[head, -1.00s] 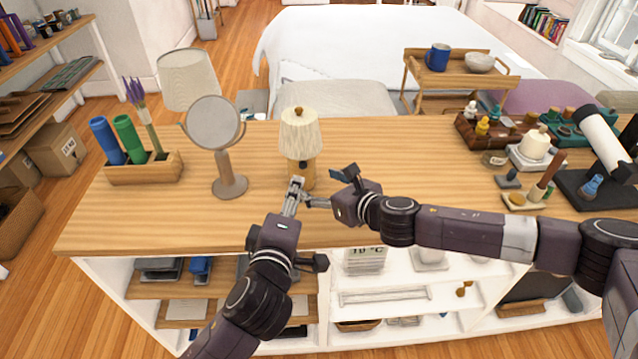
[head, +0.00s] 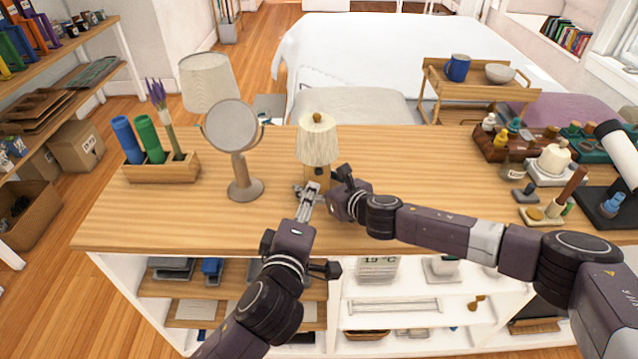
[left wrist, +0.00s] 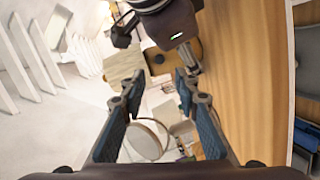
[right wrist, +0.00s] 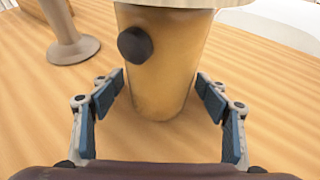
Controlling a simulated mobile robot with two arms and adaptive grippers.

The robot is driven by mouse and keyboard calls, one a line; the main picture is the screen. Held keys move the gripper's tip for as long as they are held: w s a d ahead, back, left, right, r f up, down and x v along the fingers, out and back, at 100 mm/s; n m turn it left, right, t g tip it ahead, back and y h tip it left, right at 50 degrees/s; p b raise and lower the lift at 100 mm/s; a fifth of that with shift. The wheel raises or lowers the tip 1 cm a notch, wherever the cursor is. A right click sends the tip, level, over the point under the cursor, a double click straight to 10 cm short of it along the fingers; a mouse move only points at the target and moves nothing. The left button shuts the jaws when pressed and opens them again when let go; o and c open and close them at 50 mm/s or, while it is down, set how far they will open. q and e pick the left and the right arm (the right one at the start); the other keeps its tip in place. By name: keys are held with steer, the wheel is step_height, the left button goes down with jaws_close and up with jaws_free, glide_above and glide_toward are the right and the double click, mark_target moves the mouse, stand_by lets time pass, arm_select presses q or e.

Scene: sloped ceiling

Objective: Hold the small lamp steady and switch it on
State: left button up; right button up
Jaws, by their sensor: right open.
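The small lamp (head: 317,143) stands upright near the front middle of the wooden counter, with a pleated cream shade and a wooden base. I see no clear glow from its shade. Its base (right wrist: 165,75) fills the right wrist view, with a round dark knob (right wrist: 135,45) on its side. My right gripper (right wrist: 160,95) is open, with a finger on each side of the base; contact is not clear. My left gripper (left wrist: 157,82) is open and empty in front of the lamp. In the head view the grippers partly hide the base.
A round mirror (head: 232,127) on a stand is left of the lamp, with a larger lamp (head: 207,80) behind it. A wooden box (head: 162,172) with rolls stands farther left. The counter is clear to the lamp's right, up to trays and jars.

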steer(key=c, duration=1.4)
arm_select(q)
steer(key=shift+c, duration=0.4)
arm_select(e)
steer(key=shift+c, duration=0.8)
arm_select(q)
jaws_close()
stand_by(0.5)
